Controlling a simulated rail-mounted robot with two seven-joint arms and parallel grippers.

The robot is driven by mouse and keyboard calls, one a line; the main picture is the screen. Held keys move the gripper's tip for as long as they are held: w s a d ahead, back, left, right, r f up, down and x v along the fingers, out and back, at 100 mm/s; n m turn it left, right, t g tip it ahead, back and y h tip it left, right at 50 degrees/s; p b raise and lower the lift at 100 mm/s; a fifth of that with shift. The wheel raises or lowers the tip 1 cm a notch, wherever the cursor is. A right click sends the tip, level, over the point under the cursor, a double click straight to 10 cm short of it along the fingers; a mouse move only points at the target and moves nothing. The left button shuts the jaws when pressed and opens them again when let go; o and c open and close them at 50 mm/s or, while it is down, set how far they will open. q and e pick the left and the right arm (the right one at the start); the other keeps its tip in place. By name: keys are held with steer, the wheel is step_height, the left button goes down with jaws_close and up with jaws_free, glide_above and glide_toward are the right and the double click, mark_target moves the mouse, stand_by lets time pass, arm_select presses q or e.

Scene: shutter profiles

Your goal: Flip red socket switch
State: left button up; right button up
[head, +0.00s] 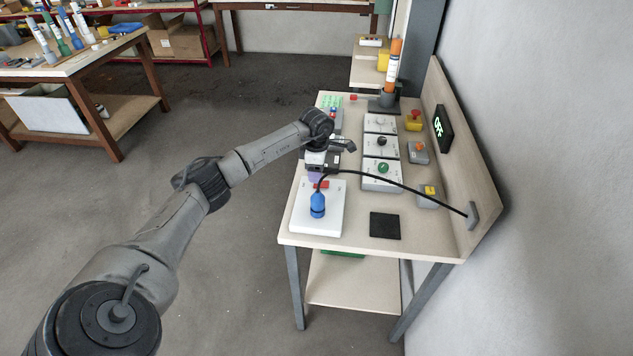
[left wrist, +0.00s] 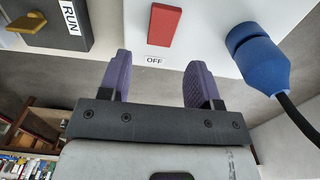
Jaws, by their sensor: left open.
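The red socket switch (head: 320,185) sits on a white socket block (head: 327,222) near the front left of the bench. In the left wrist view the red switch (left wrist: 164,25) is a red rectangle on the white panel, above a label reading OFF (left wrist: 154,60). A blue plug (head: 317,205) with a black cable is in the block beside the switch; it also shows in the left wrist view (left wrist: 258,60). My left gripper (head: 317,177) is open and empty at the block's far edge, its two purple fingers spread below the switch in the wrist view. My right gripper is out of view.
Grey boxes with a green knob (head: 383,168) and other knobs stand behind the block. The black cable (head: 410,187) arcs across to the wall panel. A black pad (head: 385,225) lies to the right. A dark display (head: 442,129) shows OFF in green.

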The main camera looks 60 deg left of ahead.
arm_select(q)
steer(key=shift+f, duration=2.3)
steer(key=shift+c, duration=0.3)
steer(key=c, duration=0.9)
steer(key=shift+o, duration=0.2)
steer(key=shift+w+d+r+g+y+p, duration=0.15)
steer(key=shift+w+r+g+y+p, duration=0.15)
steer(key=shift+g+y+p, duration=0.3)
steer(key=shift+d+g+y, duration=0.1)
steer(key=shift+g+y, duration=0.6)
steer(key=shift+g, duration=0.4)
steer(key=o, duration=0.9)
steer(key=shift+w, duration=0.1)
